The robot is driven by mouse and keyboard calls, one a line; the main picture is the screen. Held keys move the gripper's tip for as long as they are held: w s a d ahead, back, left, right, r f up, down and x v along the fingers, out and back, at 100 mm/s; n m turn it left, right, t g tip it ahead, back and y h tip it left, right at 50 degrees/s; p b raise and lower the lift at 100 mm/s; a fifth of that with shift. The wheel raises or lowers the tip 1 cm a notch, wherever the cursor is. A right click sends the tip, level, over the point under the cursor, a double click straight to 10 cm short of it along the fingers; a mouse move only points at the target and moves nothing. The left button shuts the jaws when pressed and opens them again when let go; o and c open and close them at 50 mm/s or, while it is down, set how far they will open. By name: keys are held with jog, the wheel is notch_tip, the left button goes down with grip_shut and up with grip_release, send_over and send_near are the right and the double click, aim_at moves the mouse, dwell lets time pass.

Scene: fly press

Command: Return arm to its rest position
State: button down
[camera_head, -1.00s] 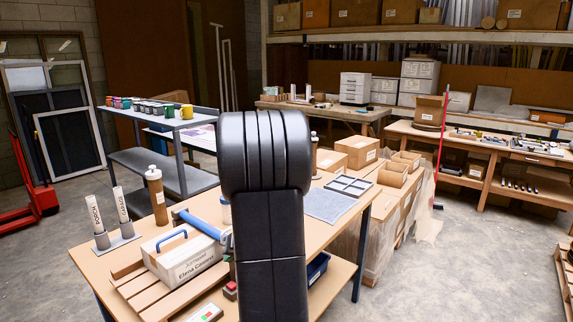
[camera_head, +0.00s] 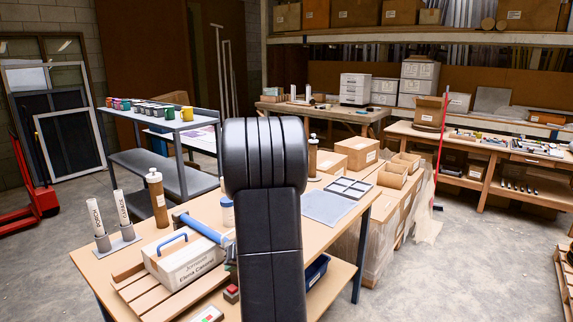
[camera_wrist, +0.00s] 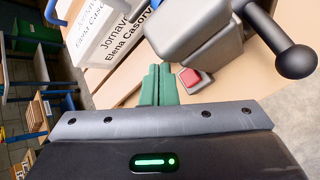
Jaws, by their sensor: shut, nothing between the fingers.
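My arm (camera_head: 268,235) is a dark column in the middle of the head view and hides part of the workbench (camera_head: 335,225). My gripper does not show in the head view. In the wrist view, the green fingers of my gripper (camera_wrist: 158,84) are together, with nothing between them. Just right of the fingertips are a red button (camera_wrist: 190,77) and a grey metal block (camera_wrist: 192,38) with a black ball handle (camera_wrist: 296,61). I cannot tell the exact gap between them and the fingers.
A white labelled box (camera_head: 185,262) with a blue handle rests on wooden slats, left of my arm. Cardboard boxes (camera_head: 357,153) stand behind.

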notch_tip(320, 180, down, 2)
jog(key=b, duration=0.3)
jog(key=shift+f, duration=0.1)
jog(key=shift+f+b, duration=0.1)
jog(key=shift+b, duration=0.75)
jog(key=shift+f+b, duration=0.1)
jog(key=shift+b, duration=1.15)
